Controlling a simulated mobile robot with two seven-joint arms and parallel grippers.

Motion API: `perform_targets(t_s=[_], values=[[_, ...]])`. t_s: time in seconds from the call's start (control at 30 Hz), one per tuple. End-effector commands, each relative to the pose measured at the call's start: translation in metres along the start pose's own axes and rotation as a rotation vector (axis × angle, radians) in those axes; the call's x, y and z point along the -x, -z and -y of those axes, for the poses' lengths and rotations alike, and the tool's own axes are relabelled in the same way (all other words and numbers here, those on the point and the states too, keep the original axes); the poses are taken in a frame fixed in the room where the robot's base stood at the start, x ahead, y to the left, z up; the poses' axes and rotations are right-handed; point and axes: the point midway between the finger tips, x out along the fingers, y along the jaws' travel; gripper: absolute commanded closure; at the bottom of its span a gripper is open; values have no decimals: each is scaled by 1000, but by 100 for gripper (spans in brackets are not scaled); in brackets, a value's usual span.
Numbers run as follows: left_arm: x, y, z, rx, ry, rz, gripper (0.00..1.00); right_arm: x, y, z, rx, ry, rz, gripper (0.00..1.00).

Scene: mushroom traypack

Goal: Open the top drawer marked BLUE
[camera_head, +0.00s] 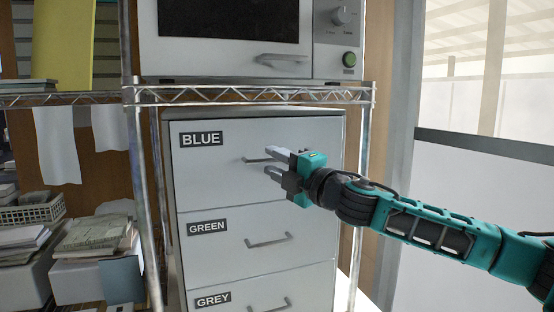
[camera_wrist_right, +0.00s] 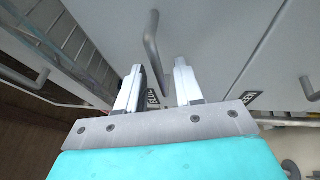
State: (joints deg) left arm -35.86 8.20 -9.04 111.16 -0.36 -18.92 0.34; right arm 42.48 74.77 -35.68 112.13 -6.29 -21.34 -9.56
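The top drawer marked BLUE (camera_head: 215,180) is a white front with a black label, and it looks shut. Its grey bar handle (camera_head: 256,160) is partly hidden behind my right gripper (camera_head: 273,161). The gripper's two fingers are apart and point left toward the handle. In the right wrist view, the fingers (camera_wrist_right: 160,80) are apart, and the handle (camera_wrist_right: 152,45) reaches from ahead of them into the gap between them in the picture. I cannot tell whether the fingers touch it. My left gripper is not in view.
Below are the drawers marked GREEN (camera_head: 230,260) and GREY (camera_head: 240,295), with similar handles. A wire shelf (camera_head: 250,96) runs just above the cabinet and bears a microwave (camera_head: 215,55). Papers and a basket (camera_head: 30,210) stand at left. A window (camera_head: 490,80) is at right.

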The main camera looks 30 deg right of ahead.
Motion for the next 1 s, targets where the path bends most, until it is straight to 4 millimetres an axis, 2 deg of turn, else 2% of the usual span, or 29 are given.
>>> perform_targets(t_s=[0.17,0.53,1.0], values=[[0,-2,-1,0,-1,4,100,0,0,0,0,0,0,65],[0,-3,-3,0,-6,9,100,0,0,0,0,0,0,100],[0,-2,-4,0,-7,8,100,0,0,0,0,0,0,100]])
